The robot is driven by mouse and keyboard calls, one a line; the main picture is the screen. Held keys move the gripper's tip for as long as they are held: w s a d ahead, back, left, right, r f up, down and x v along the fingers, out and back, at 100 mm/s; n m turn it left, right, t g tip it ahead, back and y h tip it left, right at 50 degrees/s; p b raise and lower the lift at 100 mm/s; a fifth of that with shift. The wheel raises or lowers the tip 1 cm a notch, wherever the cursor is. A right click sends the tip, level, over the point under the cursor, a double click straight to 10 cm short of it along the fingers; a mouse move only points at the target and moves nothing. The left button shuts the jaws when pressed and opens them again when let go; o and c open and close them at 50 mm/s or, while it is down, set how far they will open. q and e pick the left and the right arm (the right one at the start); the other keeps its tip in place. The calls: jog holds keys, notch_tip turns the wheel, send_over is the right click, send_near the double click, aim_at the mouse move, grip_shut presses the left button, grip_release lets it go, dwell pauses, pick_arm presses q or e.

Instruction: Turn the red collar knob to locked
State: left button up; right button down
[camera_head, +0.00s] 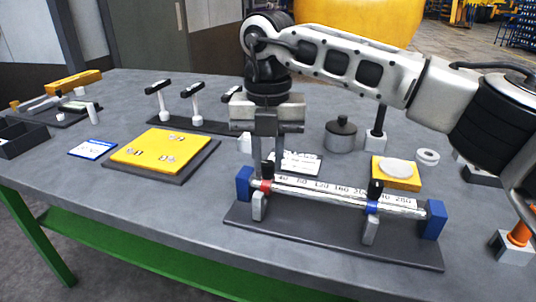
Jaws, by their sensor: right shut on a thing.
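A silver bar with a printed number scale (330,191) lies between blue end blocks on a dark base (330,238). The red collar (264,185) sits near the bar's left end, with a small black knob (267,169) on top. My right gripper (268,160) points straight down over it, its two fingers on either side of the knob and shut on it. The knob's lock marking is too small to read. A blue collar (371,207) with its own black knob (376,188) sits toward the right end. My left gripper is not in view.
Behind the bar stand a grey cylindrical weight (341,136) and a yellow block with a pale disc (401,180). A yellow plate (150,149) lies left on a dark mat. Several black-topped posts stand at the back. The table front left of the base is clear.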

aim_at(268, 162)
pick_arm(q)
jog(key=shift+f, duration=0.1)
pick_arm(e)
jog(key=c, duration=1.3)
grip_release()
jog(key=shift+o, duration=0.2)
pick_arm(q)
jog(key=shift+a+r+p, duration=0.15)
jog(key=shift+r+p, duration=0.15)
jog(key=shift+p, duration=0.55)
pick_arm(e)
notch_tip(268, 162, up, 16)
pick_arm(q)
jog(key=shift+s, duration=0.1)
pick_arm(e)
jog(key=shift+s, duration=0.1)
